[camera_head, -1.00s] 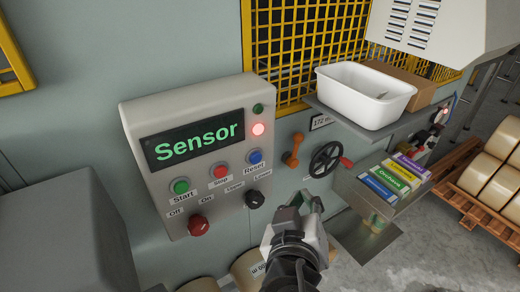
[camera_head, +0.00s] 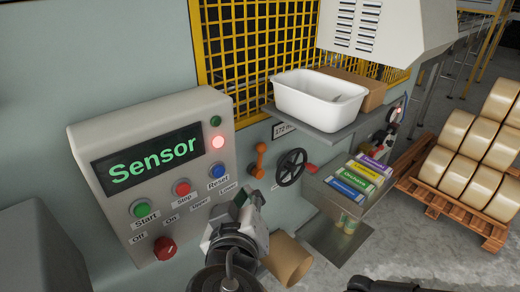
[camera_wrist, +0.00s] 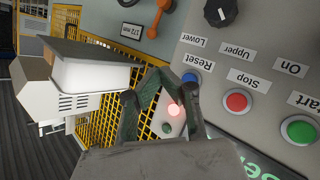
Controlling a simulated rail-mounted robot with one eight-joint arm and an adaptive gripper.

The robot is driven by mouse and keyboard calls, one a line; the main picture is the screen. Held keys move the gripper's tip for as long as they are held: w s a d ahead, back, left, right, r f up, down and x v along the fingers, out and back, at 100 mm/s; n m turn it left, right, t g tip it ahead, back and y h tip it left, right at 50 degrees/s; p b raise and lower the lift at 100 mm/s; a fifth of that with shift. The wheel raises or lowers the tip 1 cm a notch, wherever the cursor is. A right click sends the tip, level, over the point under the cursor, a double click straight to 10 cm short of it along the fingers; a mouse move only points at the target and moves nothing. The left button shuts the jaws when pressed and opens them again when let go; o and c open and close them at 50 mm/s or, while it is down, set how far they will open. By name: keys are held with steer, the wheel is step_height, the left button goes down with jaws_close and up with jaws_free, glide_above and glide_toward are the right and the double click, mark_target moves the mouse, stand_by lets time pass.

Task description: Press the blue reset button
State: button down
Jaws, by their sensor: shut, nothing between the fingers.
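The blue reset button (camera_head: 218,171) sits on the grey control panel (camera_head: 190,112), above its "Reset" label and right of the red stop button (camera_head: 182,188) and green start button (camera_head: 139,209). In the wrist view the blue button (camera_wrist: 190,79) shows beside the fingers, partly covered by one of them. My gripper (camera_head: 247,197) is shut and empty, just below and right of the blue button in the head view. It appears apart from the button. My shut fingertips also show in the wrist view (camera_wrist: 158,75). The panel screen reads "Sensor" and a red lamp (camera_head: 218,142) is lit.
A red knob (camera_head: 164,248) sits low on the panel. An orange lever (camera_head: 260,160) and a black handwheel (camera_head: 291,167) are right of the panel. A white bin (camera_head: 318,97) stands on a shelf, above a tray of small boxes (camera_head: 355,182). A cardboard roll (camera_head: 289,257) lies below.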

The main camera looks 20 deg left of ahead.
steer(key=shift+w+a+b, duration=0.25)
steer(key=shift+w+a, duration=0.1)
steer(key=shift+a, duration=0.35)
steer(key=shift+w+a+b, duration=0.2)
steer(key=shift+w+a, duration=0.15)
steer(key=shift+a, duration=0.35)
steer(key=shift+w+a+b, duration=0.25)
steer(key=shift+w+a, duration=0.1)
steer(key=shift+a, duration=0.35)
steer(key=shift+a, duration=0.15)
steer(key=shift+w+a, duration=0.15)
steer(key=shift+a, duration=0.1)
steer(key=shift+w+a+b, duration=0.2)
steer(key=shift+a+b, duration=0.15)
stand_by(0.7)
stand_by(0.4)
steer(key=shift+s+d, duration=0.35)
steer(key=shift+d, duration=0.4)
steer(key=shift+d+p, duration=0.1)
steer(key=shift+p, duration=0.2)
steer(key=d, duration=0.1)
steer(key=s+d+p, duration=0.1)
steer(key=d, duration=0.1)
steer(key=s+d, duration=0.1)
steer(key=shift+s+d, duration=0.1)
steer(key=shift+d, duration=0.05)
